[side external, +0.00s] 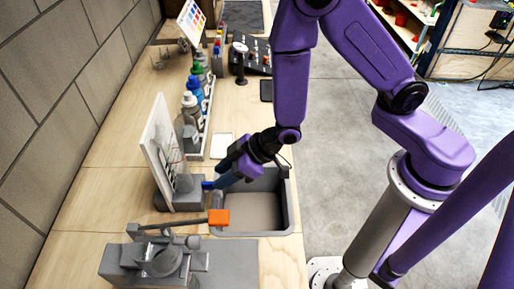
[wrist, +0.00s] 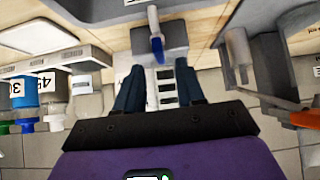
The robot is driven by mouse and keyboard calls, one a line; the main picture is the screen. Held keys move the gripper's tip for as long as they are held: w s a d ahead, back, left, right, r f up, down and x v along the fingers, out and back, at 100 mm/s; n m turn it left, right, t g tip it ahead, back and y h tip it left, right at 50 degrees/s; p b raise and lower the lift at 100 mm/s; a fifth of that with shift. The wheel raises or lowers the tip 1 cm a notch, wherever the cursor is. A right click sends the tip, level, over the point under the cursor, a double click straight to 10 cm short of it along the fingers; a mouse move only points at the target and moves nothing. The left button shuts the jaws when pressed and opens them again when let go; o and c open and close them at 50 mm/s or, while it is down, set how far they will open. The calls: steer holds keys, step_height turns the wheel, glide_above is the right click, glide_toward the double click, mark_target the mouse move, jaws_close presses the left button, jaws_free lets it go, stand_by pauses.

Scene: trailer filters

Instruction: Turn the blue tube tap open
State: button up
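The blue tube tap (side external: 208,185) sticks out from the grey base of an upright white board (side external: 160,140), at the sink side. In the wrist view the blue tap (wrist: 157,48) shows as a short blue lever on a pale stem, upper centre. My gripper (side external: 221,182) is beside the tap, over the sink's left edge. In the wrist view my gripper (wrist: 159,68) is open, with its dark blue fingers apart and the tap in line with the gap between them. I see no contact, but cannot tell the exact depth between fingertips and tap.
The grey sink (side external: 250,222) lies below my gripper. A bar with an orange end (side external: 218,217) and a grey vise-like device (side external: 160,262) stand nearer the camera. Several bottles in a white rack (side external: 207,118) stand behind the board. A white card (side external: 222,146) lies on the bench.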

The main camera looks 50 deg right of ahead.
steer(key=v, duration=1.3)
steer(key=shift+s+d+r, duration=0.15)
steer(key=shift+s+d, duration=0.05)
steer(key=shift+s, duration=0.05)
